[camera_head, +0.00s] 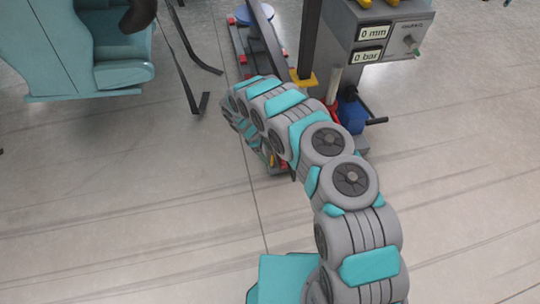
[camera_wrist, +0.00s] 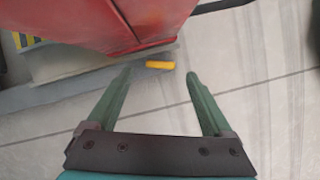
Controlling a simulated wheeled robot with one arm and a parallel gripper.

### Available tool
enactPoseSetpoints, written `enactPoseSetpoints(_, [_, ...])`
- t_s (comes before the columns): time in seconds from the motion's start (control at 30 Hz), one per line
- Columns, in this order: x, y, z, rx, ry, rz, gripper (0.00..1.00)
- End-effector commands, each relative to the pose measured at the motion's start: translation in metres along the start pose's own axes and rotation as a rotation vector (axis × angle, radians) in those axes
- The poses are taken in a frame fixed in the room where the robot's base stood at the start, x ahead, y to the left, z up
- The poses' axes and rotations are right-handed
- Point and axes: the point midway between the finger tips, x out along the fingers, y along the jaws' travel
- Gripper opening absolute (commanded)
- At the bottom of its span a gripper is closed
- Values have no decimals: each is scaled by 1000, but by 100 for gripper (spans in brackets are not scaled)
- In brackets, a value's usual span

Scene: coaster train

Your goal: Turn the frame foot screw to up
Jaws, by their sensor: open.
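My gripper (camera_wrist: 159,76) is open in the wrist view, its two green fingers apart with nothing between them. A small yellow bar (camera_wrist: 160,65) shows just beyond the fingertips, at the lower edge of a red body (camera_wrist: 125,22) on a grey base (camera_wrist: 95,62). I cannot tell whether this yellow bar is the frame foot screw. In the head view my arm hides most of the gripper and the place where it works, low by the foot of the frame.
A grey cabinet (camera_head: 377,30) with displays reading "0 mm" and "0 bar" stands at upper right. A blue part (camera_head: 350,112) with a black handle (camera_head: 376,120) sits below it. A teal seat (camera_head: 100,50) with hanging black straps (camera_head: 190,85) is at upper left. Open floor lies in front.

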Motion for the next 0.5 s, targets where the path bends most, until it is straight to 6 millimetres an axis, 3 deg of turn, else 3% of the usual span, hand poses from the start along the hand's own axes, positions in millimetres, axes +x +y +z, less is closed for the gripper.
enactPoseSetpoints(0.2, [25,-1,1,0,-2,-2,85])
enactPoseSetpoints(0.5, [35,-1,1,0,-2,-1,85])
